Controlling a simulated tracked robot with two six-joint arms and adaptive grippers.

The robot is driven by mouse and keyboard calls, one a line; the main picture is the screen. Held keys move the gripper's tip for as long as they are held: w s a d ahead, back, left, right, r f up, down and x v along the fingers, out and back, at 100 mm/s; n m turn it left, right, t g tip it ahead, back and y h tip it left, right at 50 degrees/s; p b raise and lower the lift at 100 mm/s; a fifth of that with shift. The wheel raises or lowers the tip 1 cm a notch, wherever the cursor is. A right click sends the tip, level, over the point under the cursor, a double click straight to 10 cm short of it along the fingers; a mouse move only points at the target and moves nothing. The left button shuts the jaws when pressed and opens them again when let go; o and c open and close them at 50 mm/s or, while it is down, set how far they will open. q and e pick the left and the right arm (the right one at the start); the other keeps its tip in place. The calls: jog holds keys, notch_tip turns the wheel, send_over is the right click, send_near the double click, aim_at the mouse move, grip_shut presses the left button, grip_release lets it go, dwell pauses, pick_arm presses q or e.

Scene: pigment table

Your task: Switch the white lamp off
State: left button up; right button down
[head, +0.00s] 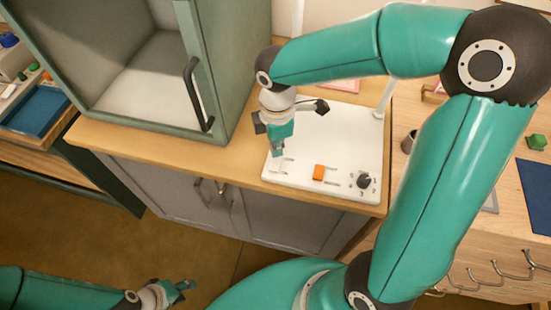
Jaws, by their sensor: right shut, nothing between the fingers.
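A white panel (328,140) lies on the wooden top, with a white post (385,97) at its back right corner. The lamp's head is not clearly visible; my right arm covers part of the area above. The panel carries an orange switch (319,172), a black numbered knob (364,180) and a small pale control (277,166) at the front left. My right gripper (278,151) is shut and empty, pointing down just above or at this pale control; contact cannot be told. My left gripper (182,289) is low at the bottom left, away from the panel; its opening is unclear.
A green cabinet (232,75) with a glass door and black handle (197,95) stands left of the panel. A dark cup (409,141) stands to the right. A green block (537,142) lies at the far right. The wooden top's front left is clear.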

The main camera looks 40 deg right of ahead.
aim_at(277, 158)
jog(key=shift+f+b, duration=0.95)
jog(key=shift+f, duration=0.25)
dwell(0.8)
jog(key=shift+r, duration=0.1)
notch_tip(277, 158, up, 7)
jog(key=p, duration=0.6)
dwell(0.6)
